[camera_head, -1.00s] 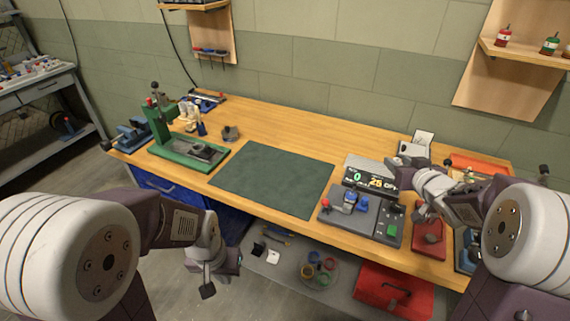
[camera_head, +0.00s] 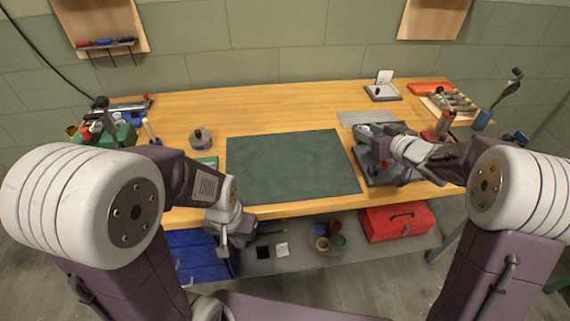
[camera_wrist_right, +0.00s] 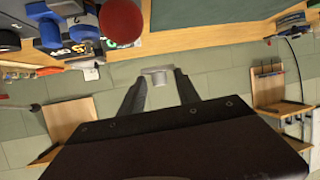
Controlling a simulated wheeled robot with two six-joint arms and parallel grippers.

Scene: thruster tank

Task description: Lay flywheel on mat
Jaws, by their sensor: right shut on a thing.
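The dark green mat (camera_head: 290,168) lies flat and bare in the middle of the wooden bench. Its edge also shows at the top of the right wrist view (camera_wrist_right: 205,12). My right gripper (camera_head: 366,136) is over the bench just right of the mat. In the right wrist view its fingertips (camera_wrist_right: 157,80) are shut on a small pale grey piece with a wide flat end, seemingly the flywheel (camera_wrist_right: 157,72). In the head view my gripper hides this piece. My left gripper (camera_head: 224,245) hangs in front of the bench edge, apart from the mat; its jaw opening is unclear.
A grey test stand (camera_head: 388,175) is partly hidden under my right arm; its red knob (camera_wrist_right: 121,22) looms close in the wrist view. A round grey item (camera_head: 200,138) stands left of the mat. A red toolbox (camera_head: 398,222) is on the lower shelf.

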